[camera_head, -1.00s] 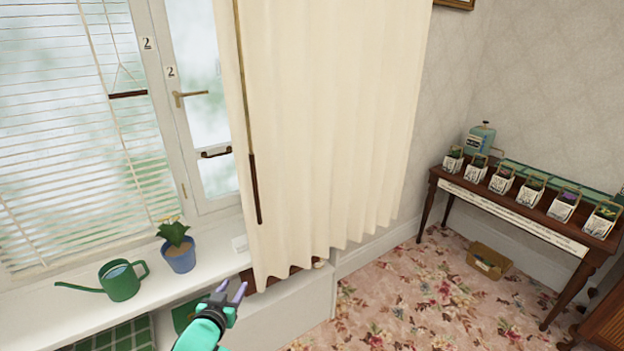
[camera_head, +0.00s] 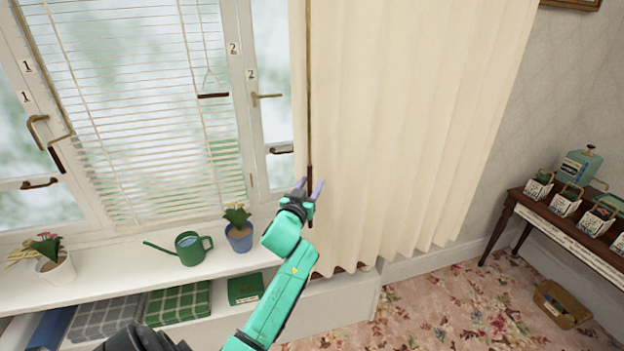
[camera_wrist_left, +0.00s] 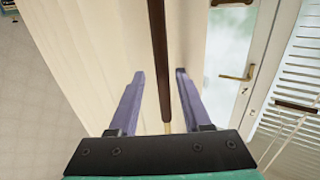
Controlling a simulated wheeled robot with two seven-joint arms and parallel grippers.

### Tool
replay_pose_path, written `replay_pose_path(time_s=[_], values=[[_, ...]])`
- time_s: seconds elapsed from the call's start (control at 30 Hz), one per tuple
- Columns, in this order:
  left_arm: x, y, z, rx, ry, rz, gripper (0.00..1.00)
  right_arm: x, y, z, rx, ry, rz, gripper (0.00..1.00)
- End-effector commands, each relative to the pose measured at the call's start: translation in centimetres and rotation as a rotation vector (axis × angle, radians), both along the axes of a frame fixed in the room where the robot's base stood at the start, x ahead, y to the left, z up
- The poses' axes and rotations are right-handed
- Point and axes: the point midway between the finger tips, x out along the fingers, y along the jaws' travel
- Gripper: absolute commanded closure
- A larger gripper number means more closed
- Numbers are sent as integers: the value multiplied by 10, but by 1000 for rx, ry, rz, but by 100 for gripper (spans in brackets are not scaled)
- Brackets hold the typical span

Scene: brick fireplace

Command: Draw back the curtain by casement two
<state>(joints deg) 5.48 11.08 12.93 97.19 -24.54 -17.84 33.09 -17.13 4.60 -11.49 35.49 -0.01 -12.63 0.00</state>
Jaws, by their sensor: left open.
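The cream curtain (camera_head: 400,120) hangs in long folds beside casement two, covering part of its right side; it also fills much of the left wrist view (camera_wrist_left: 90,45). A draw rod with a dark brown handle (camera_wrist_left: 160,60) hangs along the curtain's left edge; it also shows in the head view (camera_head: 309,110). My left gripper (camera_head: 311,186) is open at the rod's lower handle. In the left wrist view its two purple fingers (camera_wrist_left: 152,95) stand apart on either side of the handle, with gaps showing. Casement two (camera_head: 272,85) bears number 2 labels and a brass handle (camera_head: 266,96).
A sill below holds a green watering can (camera_head: 192,248), a blue potted plant (camera_head: 239,236) and a white pot (camera_head: 56,268). White blinds (camera_head: 140,110) hang left. A table with several small boxes (camera_head: 566,203) stands at right.

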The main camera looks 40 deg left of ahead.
Motion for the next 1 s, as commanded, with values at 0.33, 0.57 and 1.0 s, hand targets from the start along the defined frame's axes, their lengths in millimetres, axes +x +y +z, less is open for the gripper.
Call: replay_pose_path(time_s=[0.33,0.57,1.0], values=[[6,2,-1,1,0,-1,59,0,-3,2,-4,-1,-1,50],[6,2,-1,1,0,-1,100,0,-3,2,-4,-1,-1,50],[6,2,-1,0,1,-1,100,0,3,1,5,-1,-1,50]])
